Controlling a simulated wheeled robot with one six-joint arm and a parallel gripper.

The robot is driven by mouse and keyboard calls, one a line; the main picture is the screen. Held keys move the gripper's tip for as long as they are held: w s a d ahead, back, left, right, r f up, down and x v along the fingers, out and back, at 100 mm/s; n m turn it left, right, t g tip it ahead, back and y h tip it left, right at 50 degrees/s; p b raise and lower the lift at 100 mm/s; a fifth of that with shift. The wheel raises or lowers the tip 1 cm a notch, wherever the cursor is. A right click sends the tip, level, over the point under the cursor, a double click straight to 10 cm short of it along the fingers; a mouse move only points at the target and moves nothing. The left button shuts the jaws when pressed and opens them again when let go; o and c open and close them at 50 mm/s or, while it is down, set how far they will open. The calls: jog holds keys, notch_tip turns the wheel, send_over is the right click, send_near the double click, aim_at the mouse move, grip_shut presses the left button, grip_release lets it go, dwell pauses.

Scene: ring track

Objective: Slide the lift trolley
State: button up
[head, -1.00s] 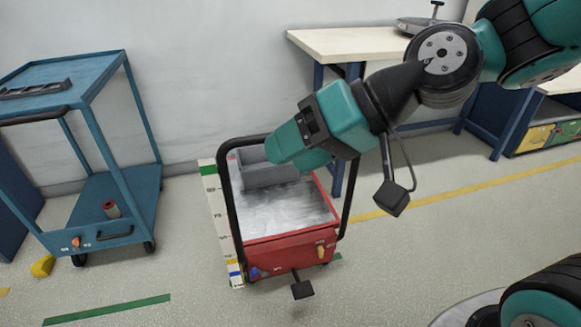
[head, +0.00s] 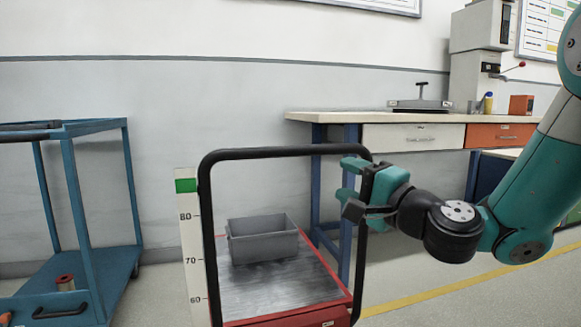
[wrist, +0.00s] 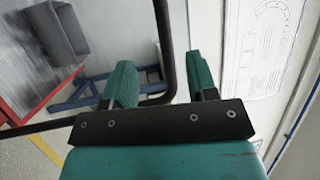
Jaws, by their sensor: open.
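The lift trolley (head: 310,312) is red with a grey metal platform, partly cut off by the bottom of the head view. Its black hoop handle (head: 270,152) rises above the platform. A grey bin (head: 262,248) stands on the platform. My gripper (head: 346,180) is open at the upper right corner of the handle, its fingers pointing left. In the wrist view the handle (wrist: 163,35) bends just beyond and between the fingertips of my gripper (wrist: 160,80). I cannot tell whether they touch it. The bin (wrist: 58,32) shows at upper left there.
A numbered height scale (head: 192,250) stands at the trolley's left. A blue cart (head: 82,200) is further left. A workbench (head: 340,117) with drawers stands behind on the right. The wall is close behind the trolley. A yellow floor line (head: 430,292) runs at right.

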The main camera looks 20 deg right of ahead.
aim_at(295, 154)
jog(key=p+x, duration=0.8)
jog(key=x, duration=0.9)
jog(key=shift+s+a+r, duration=0.1)
grip_shut()
